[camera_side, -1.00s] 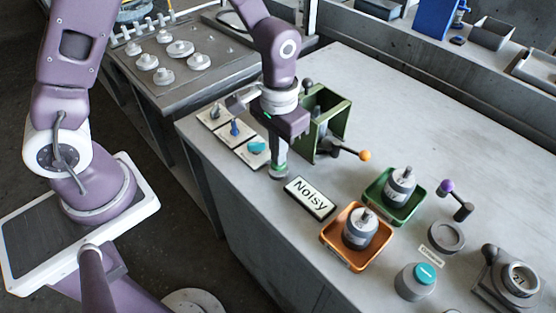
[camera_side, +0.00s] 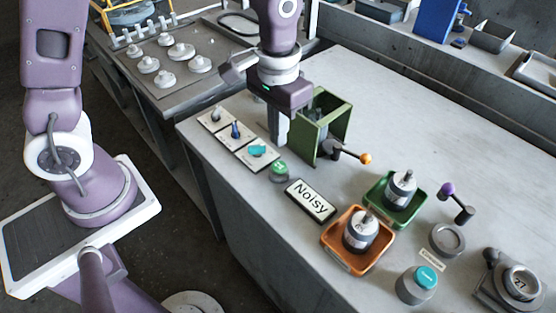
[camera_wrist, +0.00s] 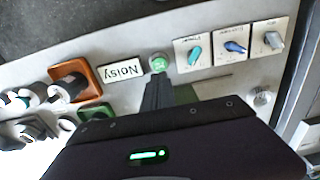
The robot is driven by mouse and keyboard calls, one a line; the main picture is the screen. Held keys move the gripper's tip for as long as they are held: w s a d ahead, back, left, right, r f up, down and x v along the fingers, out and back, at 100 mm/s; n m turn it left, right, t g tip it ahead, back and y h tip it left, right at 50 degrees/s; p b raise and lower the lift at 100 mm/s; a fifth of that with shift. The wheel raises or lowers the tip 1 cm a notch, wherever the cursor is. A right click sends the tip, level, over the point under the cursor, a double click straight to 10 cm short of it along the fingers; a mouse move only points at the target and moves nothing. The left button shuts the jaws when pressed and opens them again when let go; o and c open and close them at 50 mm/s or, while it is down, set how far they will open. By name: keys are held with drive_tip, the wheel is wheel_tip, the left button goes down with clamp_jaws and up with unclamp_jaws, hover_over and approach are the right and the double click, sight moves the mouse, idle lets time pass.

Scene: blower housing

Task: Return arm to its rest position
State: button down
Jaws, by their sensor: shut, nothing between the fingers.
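My gripper (camera_side: 277,140) is shut and empty. It points down over the table, above and behind the green button (camera_side: 279,171) and in front of the green open-sided box (camera_side: 321,127). The green button is uncovered and stands apart from the fingers. In the wrist view my gripper's dark fingers (camera_wrist: 158,92) show just below the green button (camera_wrist: 158,63).
Three switch plates (camera_side: 236,131) lie at the left edge. A Noisy sign (camera_side: 310,201), an orange tray (camera_side: 342,259) and a green tray (camera_side: 399,212), each holding a motor, stand right. An orange-knobbed lever (camera_side: 364,158) sticks out beside the box.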

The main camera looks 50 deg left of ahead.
drive_tip(key=s+a+r+t, duration=0.35)
drive_tip(key=s+r, duration=0.35)
drive_tip(key=r, duration=0.5)
drive_tip(key=s+a+r+t, duration=0.2)
drive_tip(key=s+a, duration=0.1)
drive_tip(key=s, duration=0.6)
drive_tip(key=shift+s+a+r, duration=0.15)
drive_tip(key=shift+s+r, duration=0.05)
drive_tip(key=shift+s, duration=0.2)
idle(1.1)
